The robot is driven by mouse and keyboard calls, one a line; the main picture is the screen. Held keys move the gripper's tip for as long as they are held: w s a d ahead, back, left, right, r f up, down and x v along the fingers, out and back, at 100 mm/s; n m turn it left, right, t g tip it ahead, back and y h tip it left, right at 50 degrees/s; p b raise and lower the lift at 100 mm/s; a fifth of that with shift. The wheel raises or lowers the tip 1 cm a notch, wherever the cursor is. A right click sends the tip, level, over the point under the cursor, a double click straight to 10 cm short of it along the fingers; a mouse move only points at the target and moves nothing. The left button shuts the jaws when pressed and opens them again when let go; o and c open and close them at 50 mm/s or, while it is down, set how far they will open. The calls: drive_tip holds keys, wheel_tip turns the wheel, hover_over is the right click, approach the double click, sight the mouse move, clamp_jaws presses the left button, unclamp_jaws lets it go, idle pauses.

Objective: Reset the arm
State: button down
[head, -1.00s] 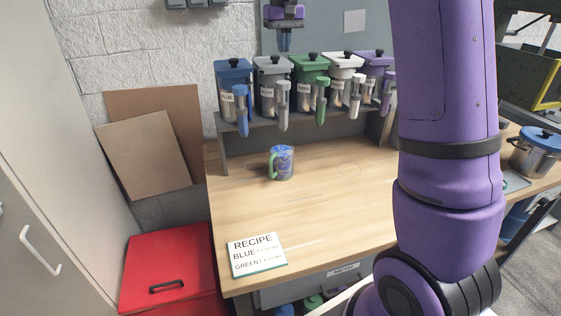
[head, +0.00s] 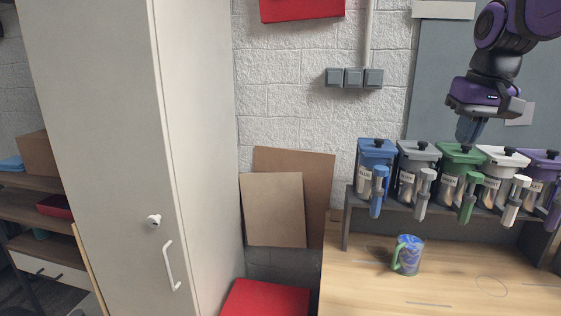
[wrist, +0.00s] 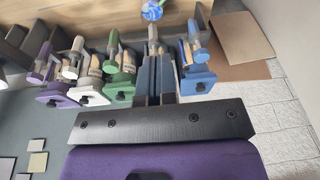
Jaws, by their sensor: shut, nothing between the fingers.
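My purple arm reaches in from the upper right in the head view. My gripper (head: 470,130) points down above the row of dispensers, near the wall board, and holds nothing. In the wrist view its fingers (wrist: 155,75) are together, in front of the dispensers. The dispensers stand on a shelf: blue (head: 376,153), grey (head: 418,150), green (head: 460,154), white (head: 503,156) and purple (head: 541,160), each with a lever in front. The grey one is mostly hidden behind the fingers in the wrist view.
A blue and green mug (head: 409,256) stands on the wooden table (head: 450,285) below the shelf. A tall pale cabinet (head: 110,130) stands at the left. Brown boards (head: 275,210) lean on the wall above a red box (head: 265,299). The space above the mug is clear.

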drive_tip(key=s+a+f+t, duration=0.1)
drive_tip(key=s+a+f, duration=0.1)
drive_tip(key=s, duration=0.8)
drive_tip(key=s+a+f+n+t, duration=0.1)
drive_tip(key=s+a+f, duration=0.1)
drive_tip(key=s+f, duration=0.3)
drive_tip(key=s, duration=0.4)
drive_tip(key=shift+s+t, duration=0.4)
